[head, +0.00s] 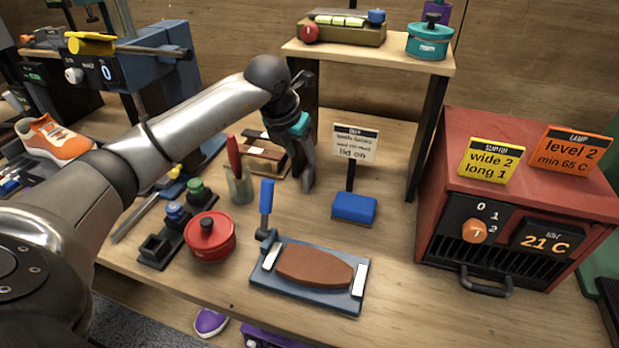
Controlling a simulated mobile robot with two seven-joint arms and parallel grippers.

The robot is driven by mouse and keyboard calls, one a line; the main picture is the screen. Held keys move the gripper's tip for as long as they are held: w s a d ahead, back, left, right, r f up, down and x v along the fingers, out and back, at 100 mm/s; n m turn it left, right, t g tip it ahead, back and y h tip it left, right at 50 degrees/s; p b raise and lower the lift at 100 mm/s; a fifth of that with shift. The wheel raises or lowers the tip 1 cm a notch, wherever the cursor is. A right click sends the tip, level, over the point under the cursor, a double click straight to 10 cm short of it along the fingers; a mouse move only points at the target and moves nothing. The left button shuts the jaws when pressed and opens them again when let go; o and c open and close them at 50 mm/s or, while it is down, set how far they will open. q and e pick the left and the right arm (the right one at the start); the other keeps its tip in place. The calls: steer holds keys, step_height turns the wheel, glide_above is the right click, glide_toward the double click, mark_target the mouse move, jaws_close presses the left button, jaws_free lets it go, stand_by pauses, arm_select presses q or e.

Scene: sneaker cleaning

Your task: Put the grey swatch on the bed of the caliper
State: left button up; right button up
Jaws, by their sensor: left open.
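My left gripper (303,180) points down over the middle of the table, close to the right end of a small brown rack (262,155). Its jaws are open, and I see nothing held between them. The rack is partly hidden by the gripper and arm. I cannot make out a grey swatch for certain; it may be hidden or too small to tell. I cannot tell for certain which thing is the caliper. A flat plate with a blue handle (266,203) holds a brown sole-shaped piece (314,268) at the front. My right gripper is not in view.
A red lidded pot (209,237), a cup with a red-handled tool (240,185) and small jars stand left of the gripper. A sign on a blue base (354,207) stands to its right. A raised shelf (385,52) is behind; a red heater box (520,200) is at right.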

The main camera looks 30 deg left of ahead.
mark_target(308, 167)
arm_select(q)
steer(key=x, duration=0.3)
steer(key=b+x, duration=0.1)
steer(key=x, duration=0.1)
steer(key=shift+w+d+f, duration=0.2)
steer(key=shift+d+f, duration=0.05)
steer(key=shift+d, duration=0.05)
jaws_close()
stand_by(0.5)
